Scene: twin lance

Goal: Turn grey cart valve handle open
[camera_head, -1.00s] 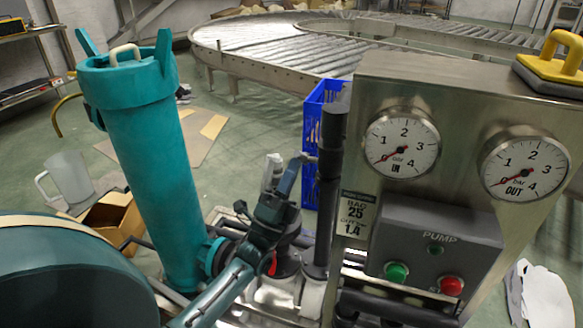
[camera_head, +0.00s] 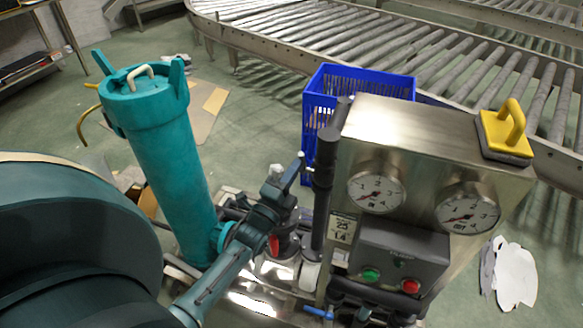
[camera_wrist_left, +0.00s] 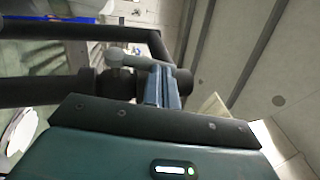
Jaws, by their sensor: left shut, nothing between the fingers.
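A small grey upright part (camera_head: 277,171), which looks like the valve handle, stands among the pipework of the pump cart in the head view. A grey rounded knob with a short bar (camera_wrist_left: 120,58) shows just left of the fingers in the wrist view. My left gripper (camera_head: 297,165) is shut and empty, its fingertips close to the grey part and the dark upright pipe (camera_head: 325,165). Its blue-grey fingers (camera_wrist_left: 163,86) also show in the wrist view; I cannot tell whether they touch the handle. My right gripper is out of view.
A steel box (camera_head: 430,140) with two gauges and a pump switch panel (camera_head: 400,258) stands right of the pipe. A teal filter cylinder (camera_head: 170,165) stands left. A blue lever (camera_head: 318,313) sits low. A blue crate (camera_head: 365,82) and roller conveyor (camera_head: 450,55) are behind.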

